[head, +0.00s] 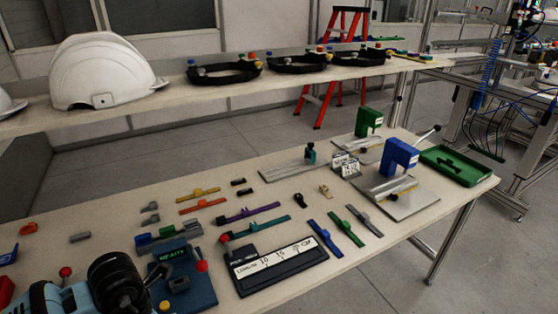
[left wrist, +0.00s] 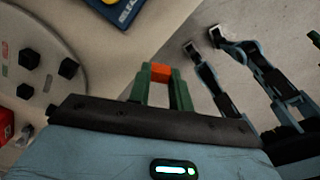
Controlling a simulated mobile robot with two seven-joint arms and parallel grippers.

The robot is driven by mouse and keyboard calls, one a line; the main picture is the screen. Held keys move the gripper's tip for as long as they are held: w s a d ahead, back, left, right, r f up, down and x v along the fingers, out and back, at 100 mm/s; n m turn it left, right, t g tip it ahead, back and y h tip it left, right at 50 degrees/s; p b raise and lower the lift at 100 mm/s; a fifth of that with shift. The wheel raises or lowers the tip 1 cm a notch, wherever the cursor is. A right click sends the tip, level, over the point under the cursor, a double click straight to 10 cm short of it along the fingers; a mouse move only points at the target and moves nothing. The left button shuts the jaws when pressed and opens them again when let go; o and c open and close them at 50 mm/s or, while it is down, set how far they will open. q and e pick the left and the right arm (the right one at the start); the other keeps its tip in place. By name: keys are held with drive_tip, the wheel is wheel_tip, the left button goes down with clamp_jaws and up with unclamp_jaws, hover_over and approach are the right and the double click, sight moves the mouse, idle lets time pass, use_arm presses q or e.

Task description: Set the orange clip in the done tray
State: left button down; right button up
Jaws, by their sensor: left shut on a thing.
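The orange clip (left wrist: 160,72) shows in the left wrist view between the tips of my left gripper's green fingers (left wrist: 161,78). My left gripper is shut on it, and the fingers hide much of its sides. In the head view part of my left arm shows at the bottom left, but its fingertips and the held clip are not visible there. A green tray (head: 471,178), which may be the done tray, lies at the far right end of the table, with a dark mark on its floor. I see no label on it.
A blue device with a red-knobbed lever (head: 185,279) and a black length gauge (head: 275,265) stand near my left arm. Several coloured strips lie mid-table. A blue press (head: 400,157) and a green press (head: 369,121) stand before the green tray.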

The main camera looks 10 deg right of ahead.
use_arm(q)
drive_tip(key=s+a+f+m, duration=0.2)
drive_tip(key=s+m, duration=0.1)
drive_tip(key=m, duration=1)
drive_tip(key=s+a+f+m, duration=0.2)
drive_tip(key=s+m, duration=0.2)
drive_tip(key=m, duration=0.9)
drive_tip(key=shift+a+f+p, duration=0.15)
drive_tip(key=shift+a+p, duration=0.15)
drive_tip(key=shift+a, duration=0.05)
drive_tip(key=shift+d, duration=0.15)
